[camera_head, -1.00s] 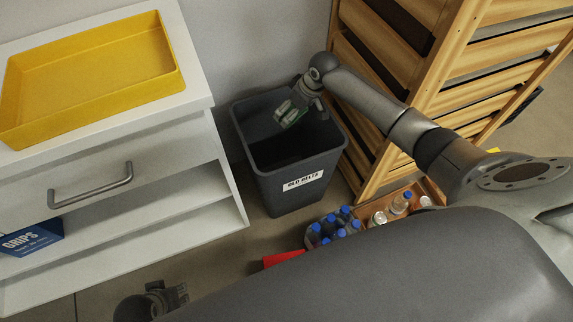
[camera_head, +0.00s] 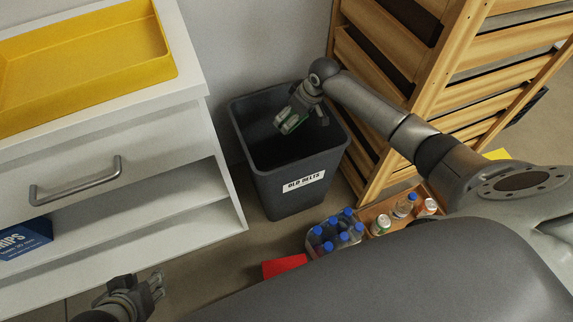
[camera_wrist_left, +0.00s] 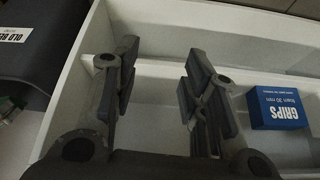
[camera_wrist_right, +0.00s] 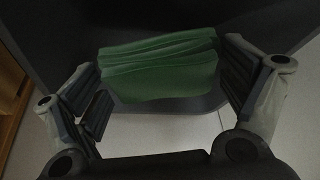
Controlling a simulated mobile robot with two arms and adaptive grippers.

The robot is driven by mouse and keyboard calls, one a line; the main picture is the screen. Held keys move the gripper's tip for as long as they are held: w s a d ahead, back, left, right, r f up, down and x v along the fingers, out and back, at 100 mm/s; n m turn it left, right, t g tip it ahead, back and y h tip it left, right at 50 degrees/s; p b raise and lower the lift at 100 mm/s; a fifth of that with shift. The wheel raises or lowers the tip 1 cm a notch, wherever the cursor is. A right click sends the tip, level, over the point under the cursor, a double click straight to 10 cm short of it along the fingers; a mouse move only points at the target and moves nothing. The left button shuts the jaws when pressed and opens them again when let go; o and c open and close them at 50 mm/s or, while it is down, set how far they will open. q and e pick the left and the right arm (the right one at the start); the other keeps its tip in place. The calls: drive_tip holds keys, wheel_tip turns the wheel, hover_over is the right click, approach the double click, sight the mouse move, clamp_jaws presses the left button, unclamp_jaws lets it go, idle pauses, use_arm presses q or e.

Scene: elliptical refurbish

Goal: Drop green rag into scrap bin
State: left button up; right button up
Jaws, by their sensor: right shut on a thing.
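My right gripper (camera_head: 291,123) is shut on the green rag (camera_wrist_right: 160,68), inside the mouth of a dark grey bin (camera_head: 290,199) in the head view. The bin's white label (camera_head: 304,182) reads "OLD BELTS". In the right wrist view the folded rag spans the space between the two fingers, with dark bin wall behind it. In the head view the rag is mostly hidden by the fingers. My left gripper (camera_head: 157,286) is open and empty at the lower left; its fingers stand apart in the left wrist view (camera_wrist_left: 158,70).
A white cabinet (camera_head: 190,110) with a yellow tray (camera_head: 165,72) on top stands left of the bin. A blue GRIPS box (camera_wrist_left: 276,108) sits on its shelf. A wooden rack (camera_head: 375,120) stands right. Bottles (camera_head: 338,232) and a red object (camera_head: 285,266) lie in front.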

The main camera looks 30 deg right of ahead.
drive_tip(key=shift+f+b, duration=0.55)
drive_tip(key=shift+f, duration=0.1)
use_arm(q)
drive_tip(key=shift+w+d+r+t+h, duration=0.2)
drive_tip(key=shift+w+t, duration=0.25)
drive_tip(key=shift+w, duration=0.3)
drive_tip(key=shift+w+d+r+t, duration=0.1)
drive_tip(key=shift+w+d+t, duration=0.25)
drive_tip(key=shift+w, duration=0.4)
drive_tip(key=shift+w+d+r+t+h, duration=0.1)
drive_tip(key=shift+w+d+r+t, duration=0.1)
drive_tip(key=shift+w+t, duration=0.45)
use_arm(e)
drive_tip(key=shift+f, duration=0.15)
use_arm(q)
drive_tip(key=shift+w, duration=0.1)
use_arm(e)
drive_tip(key=o, duration=0.6)
drive_tip(key=v, duration=1.2)
